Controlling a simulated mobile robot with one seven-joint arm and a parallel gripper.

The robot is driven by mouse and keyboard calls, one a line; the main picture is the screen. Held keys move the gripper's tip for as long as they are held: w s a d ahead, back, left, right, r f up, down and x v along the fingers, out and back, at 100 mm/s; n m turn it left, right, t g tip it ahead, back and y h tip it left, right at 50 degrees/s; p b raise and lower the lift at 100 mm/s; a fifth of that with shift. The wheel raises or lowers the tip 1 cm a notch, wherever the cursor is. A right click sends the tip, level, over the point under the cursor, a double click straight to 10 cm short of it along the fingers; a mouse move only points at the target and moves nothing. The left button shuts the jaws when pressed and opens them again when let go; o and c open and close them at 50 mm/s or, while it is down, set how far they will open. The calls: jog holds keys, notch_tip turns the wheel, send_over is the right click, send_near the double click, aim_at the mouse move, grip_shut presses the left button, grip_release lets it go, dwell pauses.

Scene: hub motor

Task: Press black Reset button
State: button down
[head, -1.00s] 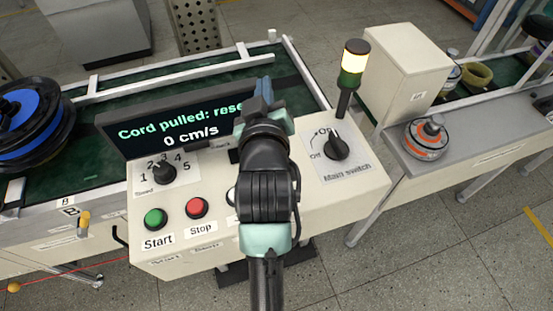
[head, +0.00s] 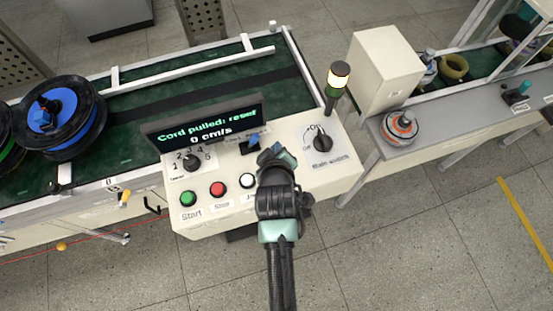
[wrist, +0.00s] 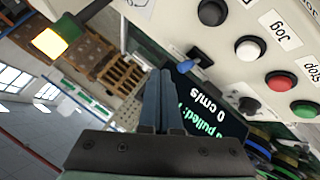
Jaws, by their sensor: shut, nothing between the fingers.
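The control panel (head: 322,180) shows a row of buttons: green Start (head: 187,199), red Stop (head: 217,189) and white Jog (head: 248,180). A black button (wrist: 212,12) continues this row in the wrist view, near the top edge; its label is cut off there. In the head view my arm hides it. My gripper (head: 275,155) is over the panel, right of the white button, with its blue fingers shut and empty. In the wrist view its fingertips (wrist: 158,75) appear apart from the black button. The display (head: 205,128) reads "Cord pulled: reset" and "0 cm/s".
A blue-handled lever (head: 253,142) stands behind my gripper. The main switch knob (head: 322,143) and a lit signal lamp (head: 338,77) are to the right. The speed knob (head: 192,163) is at the left. The conveyor (head: 215,82) runs behind the display.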

jog(key=shift+s+d+f, duration=0.1)
jog(key=shift+s+d, duration=0.1)
jog(key=shift+s, duration=0.25)
notch_tip(320, 180, down, 8)
jog(key=b, duration=0.7)
jog(key=shift+f+b, duration=0.3)
jog(key=shift+f, duration=0.1)
dwell(1.6)
jog(key=shift+f, duration=0.4)
